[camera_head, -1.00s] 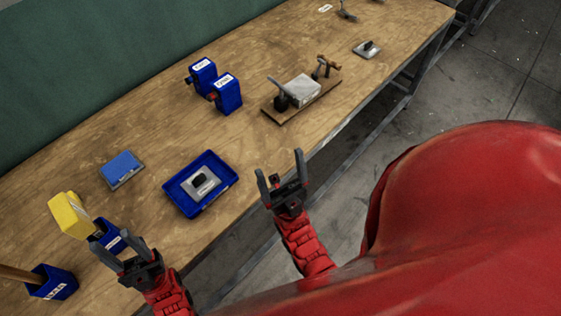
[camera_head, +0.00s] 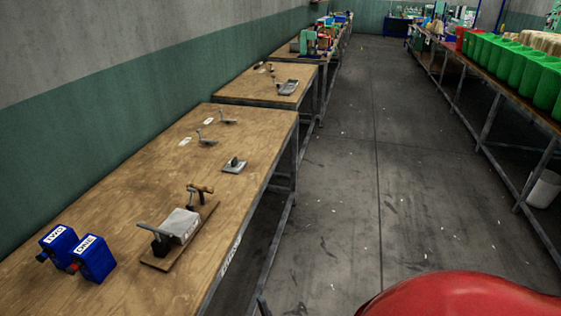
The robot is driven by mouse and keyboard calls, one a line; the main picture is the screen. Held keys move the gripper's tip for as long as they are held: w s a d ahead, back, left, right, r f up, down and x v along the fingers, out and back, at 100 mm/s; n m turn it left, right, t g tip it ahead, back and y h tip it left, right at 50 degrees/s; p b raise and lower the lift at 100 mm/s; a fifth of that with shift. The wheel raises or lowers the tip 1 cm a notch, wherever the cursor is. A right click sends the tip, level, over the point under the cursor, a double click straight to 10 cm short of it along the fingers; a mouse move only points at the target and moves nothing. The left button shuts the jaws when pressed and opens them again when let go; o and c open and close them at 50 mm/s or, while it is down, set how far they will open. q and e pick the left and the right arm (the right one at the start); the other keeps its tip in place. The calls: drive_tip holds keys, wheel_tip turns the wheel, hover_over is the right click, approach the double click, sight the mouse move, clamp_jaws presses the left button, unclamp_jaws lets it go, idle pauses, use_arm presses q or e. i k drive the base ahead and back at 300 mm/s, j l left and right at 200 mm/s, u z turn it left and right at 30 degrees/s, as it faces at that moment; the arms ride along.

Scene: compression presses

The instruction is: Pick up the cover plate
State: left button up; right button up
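A flat grey plate (camera_head: 234,167) with a dark knob on top lies on the wooden bench, right of its middle and near its front edge. It looks like a cover plate. A press fixture (camera_head: 180,226) stands nearer to me, with a grey block and handles on a wooden base. Only a dark fingertip of my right gripper (camera_head: 263,306) shows at the bottom edge, off the front of the bench and well short of the plate. The rest of that gripper is out of frame. My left gripper is out of view.
Two blue boxes (camera_head: 93,259) labelled ONE and TWO stand at the left. Small levers (camera_head: 206,139) and white labels lie farther back on the bench (camera_head: 120,205). More benches (camera_head: 260,95) follow behind. An open floor aisle (camera_head: 360,170) runs along the right.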

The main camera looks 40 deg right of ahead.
sight(235, 166)
drive_tip(key=z, duration=0.9)
drive_tip(key=i+l, duration=0.1)
